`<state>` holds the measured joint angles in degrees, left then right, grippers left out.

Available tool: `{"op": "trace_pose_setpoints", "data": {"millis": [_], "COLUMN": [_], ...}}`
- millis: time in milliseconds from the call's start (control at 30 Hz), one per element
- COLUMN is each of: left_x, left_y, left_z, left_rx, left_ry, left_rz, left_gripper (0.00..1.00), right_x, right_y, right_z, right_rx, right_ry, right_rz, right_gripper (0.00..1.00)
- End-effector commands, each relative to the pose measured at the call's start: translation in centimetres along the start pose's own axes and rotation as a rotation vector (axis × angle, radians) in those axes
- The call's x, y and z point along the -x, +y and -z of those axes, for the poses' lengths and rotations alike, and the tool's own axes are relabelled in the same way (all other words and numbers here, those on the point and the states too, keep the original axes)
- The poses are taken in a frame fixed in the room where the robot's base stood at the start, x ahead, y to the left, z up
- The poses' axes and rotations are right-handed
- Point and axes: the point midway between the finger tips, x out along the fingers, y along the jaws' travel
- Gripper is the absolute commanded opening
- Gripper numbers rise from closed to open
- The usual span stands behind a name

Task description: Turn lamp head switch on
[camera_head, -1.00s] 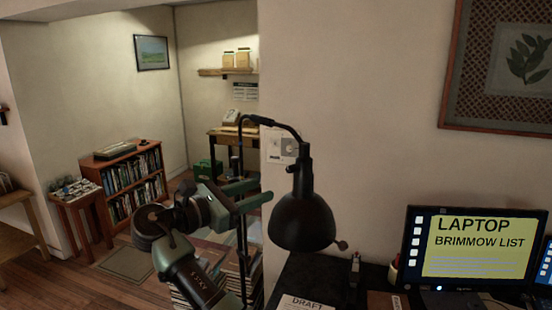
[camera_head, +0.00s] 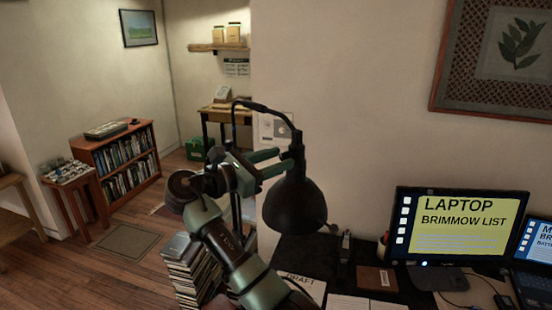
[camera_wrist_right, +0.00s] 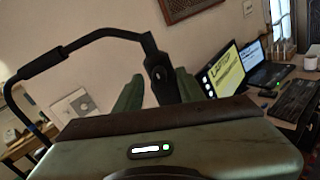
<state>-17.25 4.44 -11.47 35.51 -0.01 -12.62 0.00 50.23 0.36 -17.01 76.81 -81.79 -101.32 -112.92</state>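The black desk lamp has a dark bell-shaped head (camera_head: 295,206) hanging from a curved arm, left of the monitor. Contact cannot be told, and the lamp head is hidden there. My left gripper is not in view.
The monitor (camera_head: 460,225) and a laptop (camera_head: 533,248) stand on the dark desk to the right. A stack of books (camera_head: 187,270) is on the floor left of the desk. A wall switch plate (camera_head: 277,128) is behind the lamp. A bookcase (camera_head: 118,160) stands far left.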

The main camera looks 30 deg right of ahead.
Motion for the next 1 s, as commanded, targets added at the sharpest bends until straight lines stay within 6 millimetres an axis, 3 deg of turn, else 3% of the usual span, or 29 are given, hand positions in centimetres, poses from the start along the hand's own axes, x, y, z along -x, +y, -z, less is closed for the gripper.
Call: {"op": "trace_pose_setpoints", "data": {"millis": [33,167,200,633,1000], "left_x": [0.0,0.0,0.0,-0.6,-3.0], "left_y": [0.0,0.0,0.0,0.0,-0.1], "left_z": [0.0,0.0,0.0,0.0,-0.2], "left_rx": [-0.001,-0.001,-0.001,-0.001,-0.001], "left_ry": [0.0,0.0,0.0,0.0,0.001], "left_rz": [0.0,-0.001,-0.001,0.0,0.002], "left_gripper": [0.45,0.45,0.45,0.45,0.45], "right_x": [0.0,0.0,0.0,0.0,0.1], "right_y": [0.0,0.0,0.0,0.0,0.1], "right_z": [0.0,0.0,0.0,0.1,0.3], "right_rx": [0.0,0.0,0.0,-0.063,-0.349], "right_ry": [0.0,0.0,0.0,0.002,0.009], "right_rz": [0.0,0.0,0.0,0.001,0.001], "right_gripper": [0.39,0.03,0.0,0.0,0.0]}}
